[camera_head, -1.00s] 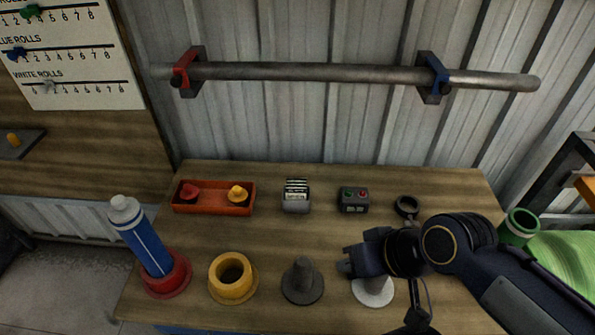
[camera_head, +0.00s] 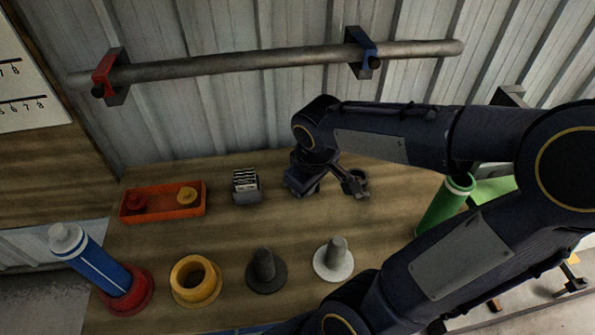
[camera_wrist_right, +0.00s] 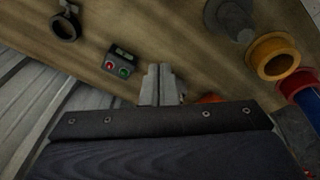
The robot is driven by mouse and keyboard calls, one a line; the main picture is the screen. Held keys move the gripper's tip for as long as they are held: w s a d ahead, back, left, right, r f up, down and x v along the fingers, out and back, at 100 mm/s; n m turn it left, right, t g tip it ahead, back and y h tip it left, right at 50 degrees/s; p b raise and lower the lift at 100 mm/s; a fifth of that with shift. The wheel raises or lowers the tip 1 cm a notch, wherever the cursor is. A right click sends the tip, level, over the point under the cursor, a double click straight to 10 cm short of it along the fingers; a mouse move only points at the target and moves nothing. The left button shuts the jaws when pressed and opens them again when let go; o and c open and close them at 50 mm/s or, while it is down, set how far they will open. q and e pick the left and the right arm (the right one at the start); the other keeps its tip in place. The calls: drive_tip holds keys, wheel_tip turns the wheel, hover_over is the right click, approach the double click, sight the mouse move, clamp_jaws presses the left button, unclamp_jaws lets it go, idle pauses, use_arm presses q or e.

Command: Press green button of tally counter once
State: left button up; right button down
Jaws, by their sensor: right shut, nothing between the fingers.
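The tally counter (camera_wrist_right: 120,64) is a small dark box with a red button (camera_wrist_right: 109,66), a green button (camera_wrist_right: 124,72) and a little display, seen in the right wrist view. My right gripper (camera_wrist_right: 161,84) is shut and empty, its fingertips beside the counter's green-button side in that view and apart from it. In the head view my right gripper (camera_head: 297,186) is over the back of the table, and the arm and gripper largely hide the counter there. I cannot tell the exact height of the fingertips above the table. My left gripper is not in view.
A card holder (camera_head: 246,186) and an orange tray (camera_head: 163,213) stand left of my gripper. A black ring (camera_head: 358,181) lies to its right. A yellow ring (camera_head: 195,281), dark cone (camera_head: 265,272) and white cone (camera_head: 333,260) stand in front. A pipe (camera_head: 240,64) runs along the wall.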

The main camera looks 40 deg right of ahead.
drive_tip(key=w+d+f+n+h+p, duration=0.1)
drive_tip(key=w+d+f+n+h, duration=0.2)
drive_tip(key=w, duration=0.5)
drive_tip(key=w+d+f+n+h+p, duration=0.1)
drive_tip(key=w+d+f+n+h, duration=0.3)
drive_tip(key=w, duration=0.5)
drive_tip(key=d+n+h, duration=0.1)
drive_tip(key=d, duration=0.1)
drive_tip(key=shift+w+d+f+g+p, duration=0.15)
drive_tip(key=shift+w+d+g+p, duration=0.05)
drive_tip(key=shift+d+g+p, duration=0.2)
drive_tip(key=shift+f, duration=0.15)
wheel_tip(320, 180, down, 8)
drive_tip(key=b, duration=0.6)
drive_tip(key=shift+f, duration=0.25)
drive_tip(key=shift+b, duration=0.3)
drive_tip(key=shift+f+b, duration=0.4)
drive_tip(key=shift+b, duration=0.15)
